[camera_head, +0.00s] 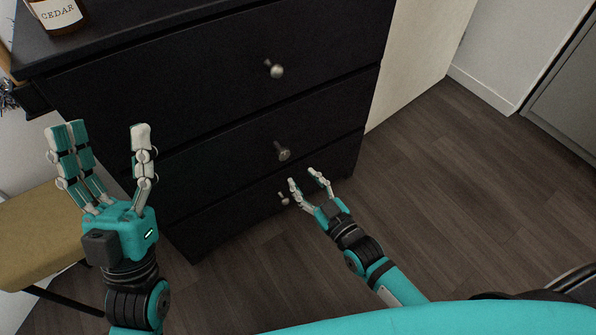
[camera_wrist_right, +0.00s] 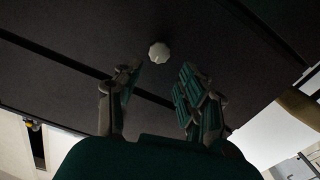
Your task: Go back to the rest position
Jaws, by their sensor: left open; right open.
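My left gripper (camera_head: 106,150) is open and empty, raised at the left in front of the black dresser (camera_head: 200,120). My right gripper (camera_head: 310,183) is open near the bottom drawer's knob (camera_head: 284,199). In the right wrist view the open fingers of my right gripper (camera_wrist_right: 158,95) have nothing between them, and a round pale knob (camera_wrist_right: 158,52) shows beyond them. No finger visibly grips a knob. The dresser's drawers appear shut.
A brown jar labelled CEDAR (camera_head: 57,14) stands on the dresser top. A tan-seated stool (camera_head: 38,226) is at the left. Other knobs, an upper one (camera_head: 276,71) and a middle one (camera_head: 284,154), stick out. The wooden floor (camera_head: 440,190) at right is clear.

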